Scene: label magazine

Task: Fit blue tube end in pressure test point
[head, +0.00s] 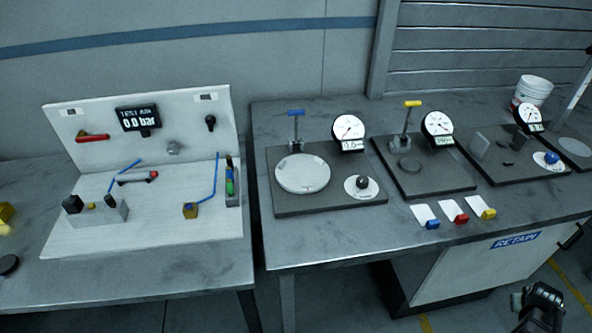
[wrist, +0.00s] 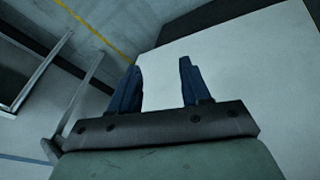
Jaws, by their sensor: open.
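A second short blue piece (head: 124,172) slants up near a grey block (head: 100,213). A round grey fitting (head: 173,148) is on the upright board; I cannot tell which part is the pressure test point. My gripper (wrist: 158,80) is open and empty in the wrist view, with two blue fingers apart. A dark part of my arm shows at the head view's lower right, far from the panel.
A display (head: 138,118) reads 0.0 bar. A red-handled part (head: 92,137) is on the board. The right bench (head: 330,240) holds dial gauges (head: 348,128), dark plates and several coloured blocks on white cards. A gap separates the two benches.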

